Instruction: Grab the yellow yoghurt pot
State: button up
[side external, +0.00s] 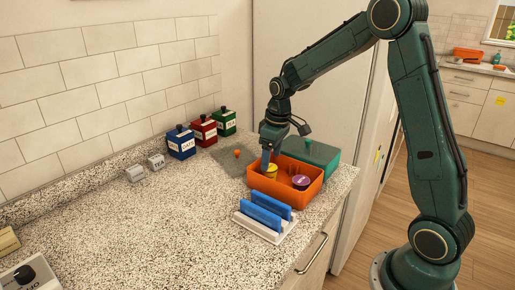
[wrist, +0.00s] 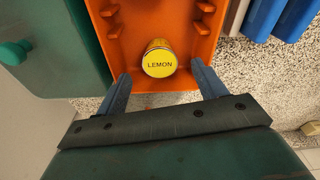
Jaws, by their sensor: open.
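The yellow yoghurt pot (side external: 271,173) stands in the orange bin (side external: 287,199), near its left side in the side view. In the wrist view the pot (wrist: 159,60) shows its round yellow lid, marked LEMON, inside the orange bin (wrist: 199,20). My gripper (wrist: 160,70) is open, with one finger on each side of the pot's lid and visible gaps between. In the side view my gripper (side external: 266,161) points down at the pot and partly hides it. I cannot tell how deep the fingertips reach.
A purple pot (side external: 301,182) stands in the same bin. Blue upright panels in a white rack (side external: 263,214) stand in front. Blue (side external: 181,143), red (side external: 203,130) and green (side external: 225,121) canisters line the wall. The left counter is mostly clear.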

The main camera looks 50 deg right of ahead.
aim_at(270, 167)
jog(key=shift+w+f, duration=0.15)
jog(key=shift+f, duration=1.05)
jog(key=shift+w+f, duration=0.15)
jog(key=shift+f, duration=1.05)
jog(key=c, duration=1.1)
